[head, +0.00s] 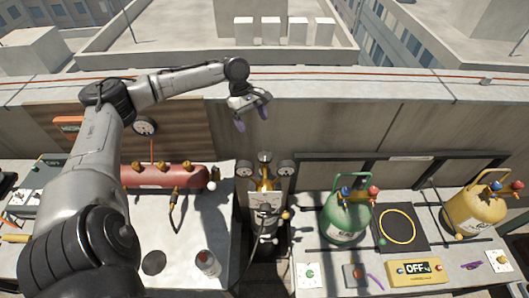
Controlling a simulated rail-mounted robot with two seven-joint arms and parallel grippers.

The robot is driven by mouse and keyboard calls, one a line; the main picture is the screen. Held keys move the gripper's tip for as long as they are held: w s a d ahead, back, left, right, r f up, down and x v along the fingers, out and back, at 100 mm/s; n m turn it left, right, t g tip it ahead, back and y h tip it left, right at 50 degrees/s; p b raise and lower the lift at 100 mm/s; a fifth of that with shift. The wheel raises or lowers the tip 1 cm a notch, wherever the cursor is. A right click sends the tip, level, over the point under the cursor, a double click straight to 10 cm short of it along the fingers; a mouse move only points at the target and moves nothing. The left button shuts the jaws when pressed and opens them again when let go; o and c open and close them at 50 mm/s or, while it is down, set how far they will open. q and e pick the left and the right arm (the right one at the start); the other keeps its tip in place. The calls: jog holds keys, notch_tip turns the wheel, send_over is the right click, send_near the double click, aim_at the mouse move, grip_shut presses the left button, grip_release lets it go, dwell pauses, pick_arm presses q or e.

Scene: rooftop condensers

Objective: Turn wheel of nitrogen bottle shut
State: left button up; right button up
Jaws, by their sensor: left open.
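The nitrogen bottle appears to be the upright cylinder (267,228) standing in the gap between the two worktops, partly hidden by fittings. A dark knob or wheel (264,157) sits at its top, between two round gauges; the picture is too small to show how far it is turned. My left gripper (251,118) is open and empty, with purple fingertips. It hangs in front of the rear wall, above the bottle and slightly to its left in the picture, apart from it. My right gripper is not in view.
A red horizontal tank (164,176) lies on the left worktop. A green cylinder (346,217) and a yellow cylinder (475,212) stand on the right worktop, beside a yellow box reading OFF (415,271). A hose hangs beside the bottle. The parapet wall (330,125) closes the back.

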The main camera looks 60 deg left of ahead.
aim_at(265, 155)
pick_arm(q)
jog(key=shift+n, duration=0.9)
jog(key=b+x, duration=0.1)
jog(key=x, duration=1.1)
jog(key=shift+w+a, duration=0.1)
jog(key=shift+w, duration=0.05)
jog(key=shift+x, duration=0.85)
